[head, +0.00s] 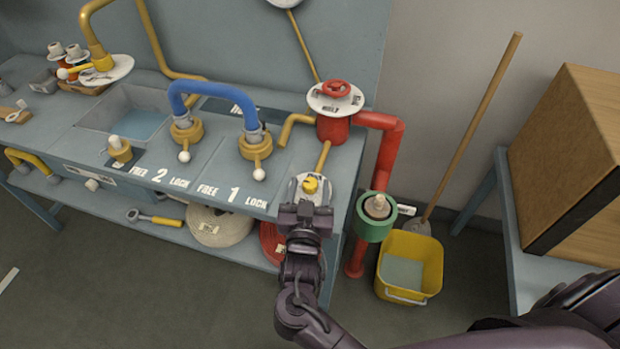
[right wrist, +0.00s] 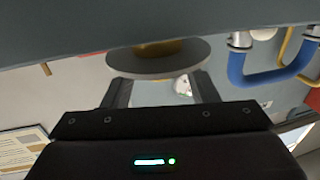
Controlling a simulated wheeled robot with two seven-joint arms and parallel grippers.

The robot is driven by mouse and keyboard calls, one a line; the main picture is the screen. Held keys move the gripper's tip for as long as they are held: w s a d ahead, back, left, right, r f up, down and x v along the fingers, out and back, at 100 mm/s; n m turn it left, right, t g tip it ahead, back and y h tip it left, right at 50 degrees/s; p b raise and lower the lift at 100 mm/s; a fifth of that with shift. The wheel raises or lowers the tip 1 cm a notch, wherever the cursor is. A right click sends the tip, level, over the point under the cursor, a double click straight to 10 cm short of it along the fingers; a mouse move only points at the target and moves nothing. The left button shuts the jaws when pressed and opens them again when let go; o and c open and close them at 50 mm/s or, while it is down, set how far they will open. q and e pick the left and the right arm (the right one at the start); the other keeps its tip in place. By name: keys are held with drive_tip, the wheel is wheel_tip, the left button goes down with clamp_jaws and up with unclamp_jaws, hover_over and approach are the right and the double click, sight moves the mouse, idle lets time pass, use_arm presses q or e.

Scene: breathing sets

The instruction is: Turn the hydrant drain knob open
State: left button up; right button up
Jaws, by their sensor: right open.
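My right gripper (head: 304,208) is open, just in front of the plate. In the right wrist view, its two fingers (right wrist: 161,90) point towards the grey underside of a round plate (right wrist: 158,62) with a yellow part (right wrist: 160,47) behind it. Contact cannot be told. My left gripper is out of view.
A blue hose (head: 212,88) links two yellow valves on the bench (head: 225,180). A red pipe (head: 386,155) with a green fitting (head: 373,228) stands right of the knob. A yellow bucket (head: 425,262) and a mop (head: 470,130) stand right of it.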

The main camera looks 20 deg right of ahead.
drive_tip(key=shift+x, duration=1)
drive_tip(key=shift+w, duration=0.1)
drive_tip(key=c, duration=1)
drive_tip(key=shift+o, duration=0.2)
drive_tip(key=shift+n+y+p, duration=0.5)
drive_tip(key=shift+y+p, duration=0.05)
drive_tip(key=shift+y, duration=0.05)
drive_tip(key=n+t+y+p, duration=0.1)
drive_tip(key=y, duration=0.2)
drive_tip(key=shift+d+r+n, duration=0.1)
drive_tip(key=shift+n, duration=0.3)
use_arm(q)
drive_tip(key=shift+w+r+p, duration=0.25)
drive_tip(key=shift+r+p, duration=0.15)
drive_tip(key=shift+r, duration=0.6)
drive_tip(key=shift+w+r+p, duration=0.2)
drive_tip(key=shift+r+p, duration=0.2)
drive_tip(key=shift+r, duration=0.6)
use_arm(e)
drive_tip(key=shift+n+y, duration=1.5)
drive_tip(key=shift+y, duration=1.2)
